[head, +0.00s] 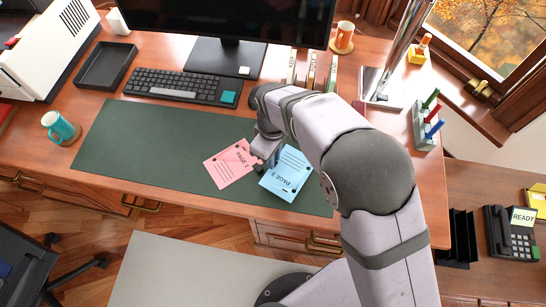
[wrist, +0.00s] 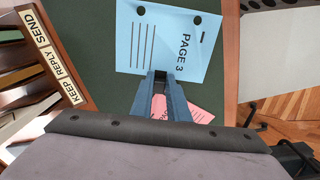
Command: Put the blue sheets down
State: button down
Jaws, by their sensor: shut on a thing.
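The blue sheet (head: 291,170), marked PAGE 3, shows over the front right of the green desk mat (head: 140,150). In the wrist view the blue sheet (wrist: 165,42) has its near edge between my fingertips. My gripper (wrist: 160,76) is shut on that edge; in the head view my gripper (head: 266,154) is partly hidden by my arm. I cannot tell whether the sheet touches the mat or hangs just above it. A pink sheet (head: 229,166), marked PAGE 2, lies left of the blue one on the mat; it also shows behind my fingers (wrist: 198,113).
A sorter (head: 311,70) stands behind my arm; its KEEP, REPLY and SEND labels (wrist: 48,55) show in the wrist view. A keyboard (head: 170,86), black tray (head: 106,66) and teal mug (head: 59,127) stand around the mat. The mat's left half is clear.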

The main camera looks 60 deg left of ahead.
jog(key=shift+f, duration=1.25)
jog(key=shift+f, duration=0.15)
jog(key=c, duration=1.7)
grip_release()
notch_tip(320, 180, up, 12)
jog(key=shift+r+b, duration=0.2)
jog(key=shift+b, duration=0.9)
